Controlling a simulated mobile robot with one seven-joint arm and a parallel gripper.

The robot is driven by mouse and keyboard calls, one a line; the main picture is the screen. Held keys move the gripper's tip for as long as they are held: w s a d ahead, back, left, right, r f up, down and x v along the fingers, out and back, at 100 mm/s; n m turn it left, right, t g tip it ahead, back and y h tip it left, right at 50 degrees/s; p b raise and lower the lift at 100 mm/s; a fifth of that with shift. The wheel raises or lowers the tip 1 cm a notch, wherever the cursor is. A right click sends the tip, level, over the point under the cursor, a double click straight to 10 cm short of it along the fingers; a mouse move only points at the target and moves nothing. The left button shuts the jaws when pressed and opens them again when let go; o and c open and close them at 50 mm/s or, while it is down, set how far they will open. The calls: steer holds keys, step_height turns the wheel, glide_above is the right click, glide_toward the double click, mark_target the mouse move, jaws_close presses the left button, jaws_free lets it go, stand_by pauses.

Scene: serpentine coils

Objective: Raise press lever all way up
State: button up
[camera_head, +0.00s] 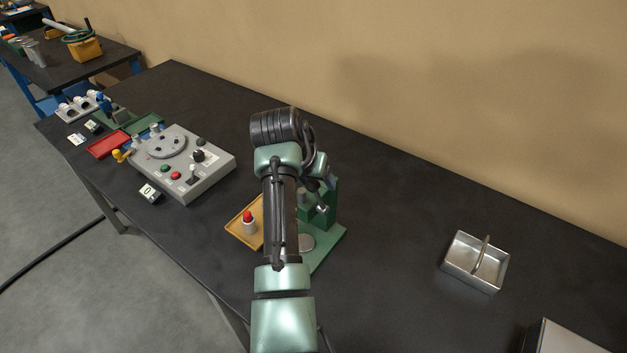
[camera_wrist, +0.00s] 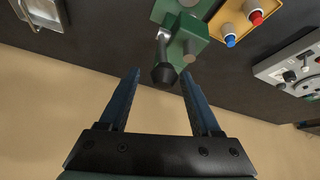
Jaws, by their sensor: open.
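The green press (camera_head: 326,203) stands on the dark bench, partly hidden behind my arm in the head view. In the wrist view the press (camera_wrist: 185,42) is at the top middle. Its lever (camera_wrist: 163,48) is a short metal rod ending in a black knob (camera_wrist: 164,75). My gripper (camera_wrist: 159,74) is open, with one blue finger on each side of the knob. The knob appears between the fingertips, with a gap on both sides. I cannot tell how far the tips reach past it in depth. In the head view the fingers are mostly hidden by my arm.
A yellow tray (camera_head: 234,232) with red- and blue-topped pieces sits beside the press. A grey control box (camera_head: 208,178) and a red tray (camera_head: 107,144) lie left. A metal tray with a handle (camera_head: 458,265) stands right. The bench between press and metal tray is clear.

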steer(key=shift+s+a+f, duration=0.1)
steer(key=shift+a, duration=0.05)
steer(key=b+v, duration=0.3)
steer(key=v, duration=1)
